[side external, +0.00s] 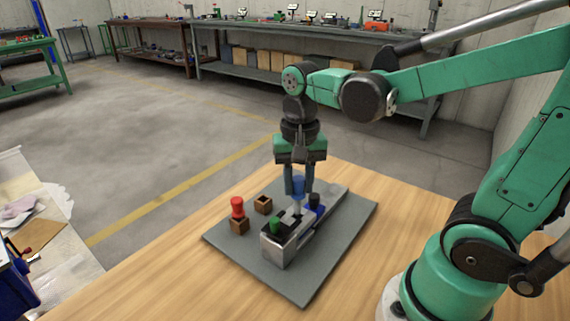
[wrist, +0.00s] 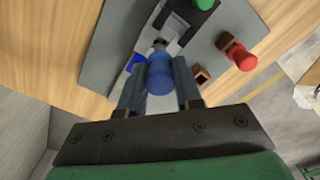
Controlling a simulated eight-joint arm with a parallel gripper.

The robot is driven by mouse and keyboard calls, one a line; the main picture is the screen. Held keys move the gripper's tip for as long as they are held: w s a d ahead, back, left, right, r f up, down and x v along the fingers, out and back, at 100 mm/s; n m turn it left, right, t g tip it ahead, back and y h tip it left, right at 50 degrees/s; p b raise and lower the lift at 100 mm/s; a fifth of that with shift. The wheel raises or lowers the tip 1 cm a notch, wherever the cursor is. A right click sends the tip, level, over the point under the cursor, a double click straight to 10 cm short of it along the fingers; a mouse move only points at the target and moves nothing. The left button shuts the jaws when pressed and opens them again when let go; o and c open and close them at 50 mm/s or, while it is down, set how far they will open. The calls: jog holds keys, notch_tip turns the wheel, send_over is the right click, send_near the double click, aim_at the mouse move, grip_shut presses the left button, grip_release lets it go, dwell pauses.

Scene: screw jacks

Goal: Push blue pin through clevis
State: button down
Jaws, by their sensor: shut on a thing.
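The blue pin (side external: 298,187) is held upright between the fingers of my gripper (side external: 298,192). In the wrist view its round blue head (wrist: 160,78) fills the space between the fingers (wrist: 158,88), and a metallic shank shows beyond it. My gripper is shut on the pin, above the far part of a metal fixture (side external: 279,252) on the grey plate. The clevis cannot be clearly told apart from the fixture. The pin's tip is over or at the fixture; I cannot tell whether it is in a hole.
A green-headed piece (side external: 275,224) sits at the fixture's near end. A black knob (side external: 314,199) and a blue part (wrist: 135,62) are close beside the gripper. A red pin (side external: 237,206) stands in a wooden block (side external: 240,226); another block (side external: 263,204) looks empty. The grey plate's (side external: 300,291) near end is clear.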

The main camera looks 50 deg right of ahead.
jog(key=shift+f, duration=1.9)
jog(key=c, duration=0.5)
grip_release()
jog(key=shift+r, duration=0.15)
jog(key=shift+r, duration=2.7)
jog(key=n+t, duration=0.1)
jog(key=a+n+t, duration=0.1)
jog(key=n+t, duration=0.1)
jog(key=shift+a+f+n, duration=0.1)
jog(key=shift+n, duration=0.2)
jog(key=n+t, duration=0.1)
jog(key=a+n+t, duration=0.1)
jog(key=n, duration=0.1)
jog(key=shift+w+t, duration=0.2)
jog(key=shift+t, duration=0.1)
jog(key=shift+w+a+n+t, duration=0.15)
jog(key=shift+a+n+t, duration=0.15)
jog(key=shift+n+t, duration=0.7)
